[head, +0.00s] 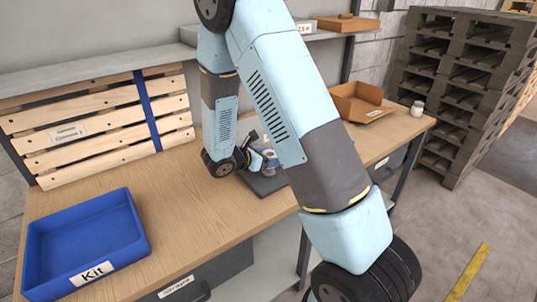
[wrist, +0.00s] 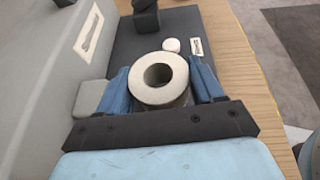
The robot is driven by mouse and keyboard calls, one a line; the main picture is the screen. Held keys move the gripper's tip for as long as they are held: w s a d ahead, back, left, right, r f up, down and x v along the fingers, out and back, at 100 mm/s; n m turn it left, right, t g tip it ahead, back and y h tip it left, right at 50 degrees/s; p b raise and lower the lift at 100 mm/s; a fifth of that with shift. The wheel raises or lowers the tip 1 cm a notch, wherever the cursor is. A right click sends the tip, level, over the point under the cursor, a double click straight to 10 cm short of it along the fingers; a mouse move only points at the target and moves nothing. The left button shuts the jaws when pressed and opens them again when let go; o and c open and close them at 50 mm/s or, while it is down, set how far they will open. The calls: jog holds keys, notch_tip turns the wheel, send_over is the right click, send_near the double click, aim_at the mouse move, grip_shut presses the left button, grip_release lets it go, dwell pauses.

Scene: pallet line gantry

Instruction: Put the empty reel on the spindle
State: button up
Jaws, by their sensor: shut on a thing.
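In the wrist view, my gripper (wrist: 160,88) is shut on a pale grey reel (wrist: 143,92), with one blue finger on each side. The reel's round top and open centre hole face the camera. The reel is over a dark base plate (wrist: 205,22); I cannot tell whether it touches the plate. No spindle is clearly identifiable; my gripper and the reel hide part of the plate. In the head view, my gripper (head: 262,160) is low over the same dark plate (head: 268,187) on the bench, partly hidden behind my arm.
A white round knob (wrist: 171,45) and a small label (wrist: 197,48) are beyond the reel. A grey housing (wrist: 50,70) stands close at left. The wooden bench (head: 190,215) also holds a blue Kit tray (head: 142,222) and a brown open box (head: 352,110). Bare bench lies between tray and plate.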

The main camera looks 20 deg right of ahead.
jog(key=shift+f, duration=1.45)
jog(key=shift+c, duration=0.5)
jog(key=o, duration=1.3)
jog(key=shift+c, duration=0.2)
jog(key=v, duration=1.3)
jog(key=shift+a, duration=0.4)
jog(key=shift+s, duration=0.1)
